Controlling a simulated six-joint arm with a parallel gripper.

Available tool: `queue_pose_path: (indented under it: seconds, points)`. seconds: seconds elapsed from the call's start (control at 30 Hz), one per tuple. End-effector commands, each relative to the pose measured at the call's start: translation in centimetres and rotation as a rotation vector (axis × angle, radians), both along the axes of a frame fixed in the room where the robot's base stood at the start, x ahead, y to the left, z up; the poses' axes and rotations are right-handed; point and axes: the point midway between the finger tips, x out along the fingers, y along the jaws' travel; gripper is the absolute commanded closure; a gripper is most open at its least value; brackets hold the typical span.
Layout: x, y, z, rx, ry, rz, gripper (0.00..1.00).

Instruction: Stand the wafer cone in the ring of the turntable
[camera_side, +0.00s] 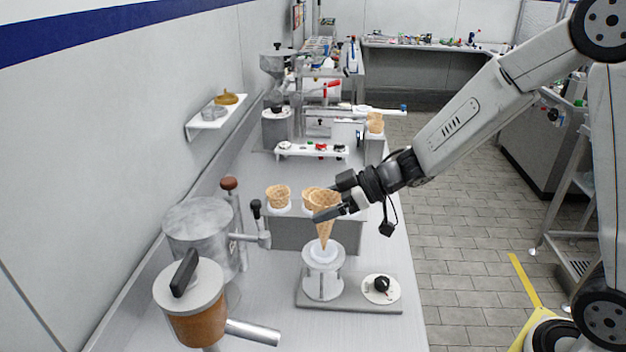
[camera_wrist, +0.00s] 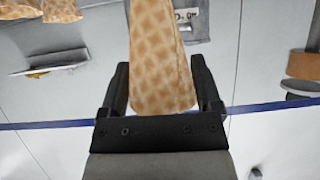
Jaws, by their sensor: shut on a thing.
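A tan wafer cone (camera_side: 326,222) with a waffle pattern is held point down in my gripper (camera_side: 338,203). The gripper's dark fingers are shut on the cone near its wide upper end. In the wrist view the cone (camera_wrist: 160,60) lies between the two fingers of my gripper (camera_wrist: 162,85). The turntable (camera_side: 322,262) is a white round stand on a grey base plate. The cone's tip is right at the white ring (camera_side: 322,253) on top of it. I cannot tell whether the tip is inside the ring or just above it.
A grey holder (camera_side: 300,236) behind the turntable bears more cones, one being a cone at left (camera_side: 278,196). A black knob (camera_side: 381,284) sits on the base plate's right. A metal pot (camera_side: 198,232) and a brown-sided container (camera_side: 195,315) stand at left. The bench front right is clear.

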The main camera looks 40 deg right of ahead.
Motion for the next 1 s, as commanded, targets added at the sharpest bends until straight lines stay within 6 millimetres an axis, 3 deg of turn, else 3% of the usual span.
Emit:
queue_pose_path:
  seconds: [1.0]
  points:
    - [0.0,0.0,-1.2,0.001,0.001,0.0,0.42]
